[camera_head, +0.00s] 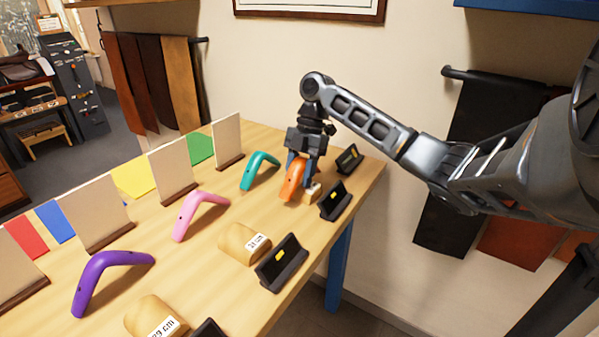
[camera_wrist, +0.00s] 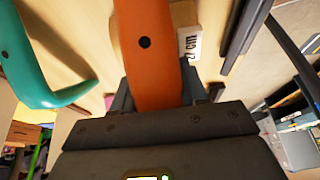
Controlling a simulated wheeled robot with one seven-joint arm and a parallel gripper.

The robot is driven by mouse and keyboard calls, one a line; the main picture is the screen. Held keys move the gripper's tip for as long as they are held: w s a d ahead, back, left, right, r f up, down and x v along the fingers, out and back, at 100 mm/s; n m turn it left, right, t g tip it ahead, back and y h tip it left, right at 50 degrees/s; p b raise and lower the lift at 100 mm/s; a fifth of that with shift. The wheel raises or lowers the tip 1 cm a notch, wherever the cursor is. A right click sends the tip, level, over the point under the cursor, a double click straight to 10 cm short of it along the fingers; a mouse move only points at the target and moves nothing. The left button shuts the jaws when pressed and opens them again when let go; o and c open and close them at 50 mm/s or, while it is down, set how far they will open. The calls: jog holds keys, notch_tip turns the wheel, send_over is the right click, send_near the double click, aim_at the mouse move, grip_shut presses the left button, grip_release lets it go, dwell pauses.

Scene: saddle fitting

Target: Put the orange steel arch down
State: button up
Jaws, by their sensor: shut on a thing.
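The orange steel arch (camera_head: 292,180) is held in my gripper (camera_head: 301,170) near the far right end of the table. In the wrist view the arch (camera_wrist: 148,50) runs up from between the jaws, which are shut on it. A wooden block with a cm label (camera_head: 312,192) is right beside or under the arch; its label (camera_wrist: 188,42) shows in the wrist view. Whether the arch touches the block or the table is hard to tell.
A teal arch (camera_head: 260,170) stands close on the left. Pink (camera_head: 200,212) and purple (camera_head: 110,262) arches stand nearer. Small black stands (camera_head: 335,200) line the right edge. Upright boards (camera_head: 227,140) and coloured sheets (camera_head: 133,180) line the far side. Another labelled block (camera_head: 240,243) sits mid-table.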

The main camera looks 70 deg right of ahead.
jog(key=shift+s+f+b, duration=0.1)
jog(key=shift+f+b, duration=0.4)
jog(key=shift+f, duration=0.2)
jog(key=o, duration=1.2)
jog(key=shift+f, duration=0.2)
jog(key=shift+s+r+p, duration=0.1)
jog(key=shift+r+p, duration=0.25)
jog(key=shift+r, duration=0.1)
jog(key=v, duration=1.2)
jog(key=shift+r, duration=0.45)
